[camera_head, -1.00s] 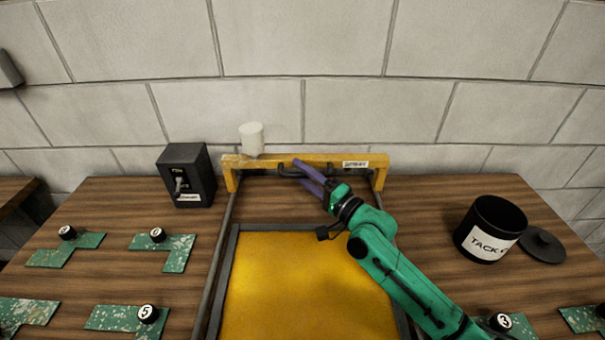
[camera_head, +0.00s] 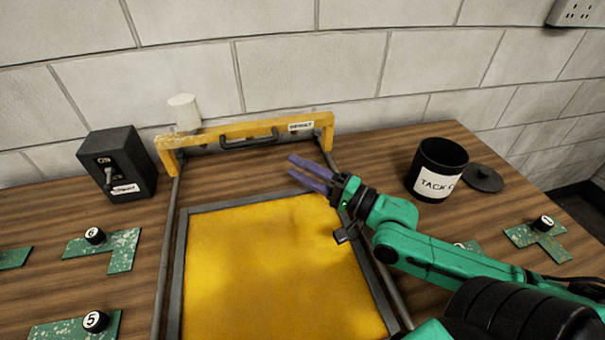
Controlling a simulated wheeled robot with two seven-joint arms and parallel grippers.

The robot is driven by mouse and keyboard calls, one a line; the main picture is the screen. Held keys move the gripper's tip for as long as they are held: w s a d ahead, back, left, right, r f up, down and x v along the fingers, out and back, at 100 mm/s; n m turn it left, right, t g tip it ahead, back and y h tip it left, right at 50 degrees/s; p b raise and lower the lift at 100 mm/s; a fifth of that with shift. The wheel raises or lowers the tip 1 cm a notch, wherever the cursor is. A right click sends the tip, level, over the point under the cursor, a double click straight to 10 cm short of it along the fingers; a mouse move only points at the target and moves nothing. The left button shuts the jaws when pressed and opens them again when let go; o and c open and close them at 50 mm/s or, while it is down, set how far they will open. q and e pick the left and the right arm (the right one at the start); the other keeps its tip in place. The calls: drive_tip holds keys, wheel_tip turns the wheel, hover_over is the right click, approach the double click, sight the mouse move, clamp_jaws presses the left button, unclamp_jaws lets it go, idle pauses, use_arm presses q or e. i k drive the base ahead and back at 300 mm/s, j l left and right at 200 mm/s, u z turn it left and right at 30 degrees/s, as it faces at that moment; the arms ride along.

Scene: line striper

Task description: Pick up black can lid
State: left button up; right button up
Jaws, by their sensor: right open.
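The black can lid (camera_head: 483,178) lies flat on the table at the right, with a small knob on top. It is just right of the black can (camera_head: 440,168), which stands open with a white label that begins "TACK". My right gripper (camera_head: 300,168) has purple fingers that are parted and empty. It is over the far edge of the yellow panel, well left of the can and lid, and points left. My left gripper is out of view.
A yellow frame with a handle (camera_head: 250,139) spans the back, with a white cylinder (camera_head: 184,112) at its left end. A black switch box (camera_head: 117,163) stands left. Green speckled pieces (camera_head: 538,240) with black knobs lie around the yellow panel (camera_head: 270,270).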

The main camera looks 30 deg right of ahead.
sight(481, 176)
drive_tip(key=k+j, duration=0.2)
drive_tip(key=k, duration=0.3)
drive_tip(key=k+j, duration=0.15)
drive_tip(key=k, duration=0.3)
drive_tip(key=k+j, duration=0.2)
drive_tip(key=k, duration=0.3)
